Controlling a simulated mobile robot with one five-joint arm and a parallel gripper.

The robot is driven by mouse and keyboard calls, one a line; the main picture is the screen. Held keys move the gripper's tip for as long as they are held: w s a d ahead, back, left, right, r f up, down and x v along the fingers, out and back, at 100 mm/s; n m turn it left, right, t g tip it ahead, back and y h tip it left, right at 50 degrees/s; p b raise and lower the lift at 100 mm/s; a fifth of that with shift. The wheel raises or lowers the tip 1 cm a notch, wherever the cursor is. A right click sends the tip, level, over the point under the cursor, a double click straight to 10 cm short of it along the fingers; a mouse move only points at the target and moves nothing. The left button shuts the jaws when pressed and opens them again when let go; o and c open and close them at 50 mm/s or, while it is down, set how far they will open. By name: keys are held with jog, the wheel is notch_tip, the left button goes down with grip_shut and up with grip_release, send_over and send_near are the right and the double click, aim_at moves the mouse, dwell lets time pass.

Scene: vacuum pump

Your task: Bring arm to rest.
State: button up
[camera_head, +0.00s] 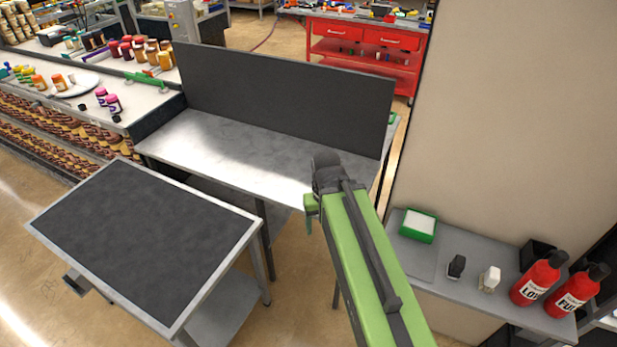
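My green and dark grey arm (368,262) reaches up from the bottom edge, right of centre. Its far end has a dark rounded joint (328,172) in front of the metal workbench (225,150). A small green part (310,204) of my arm shows just left of and below that joint. I cannot make out any gripper fingers; whatever lies beyond or beneath the joint is hidden by the arm. No held object shows.
A cart with a dark top (145,240) stands at left, its top clear. At right, a grey shelf (420,258) holds a green box (418,226), small bottles and two red bottles (540,278). A beige wall (510,120) rises behind. A red tool bench (368,50) stands farther back.

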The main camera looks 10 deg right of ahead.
notch_tip(320, 180, down, 10)
jog(key=b, duration=0.9)
jog(key=shift+f, duration=0.2)
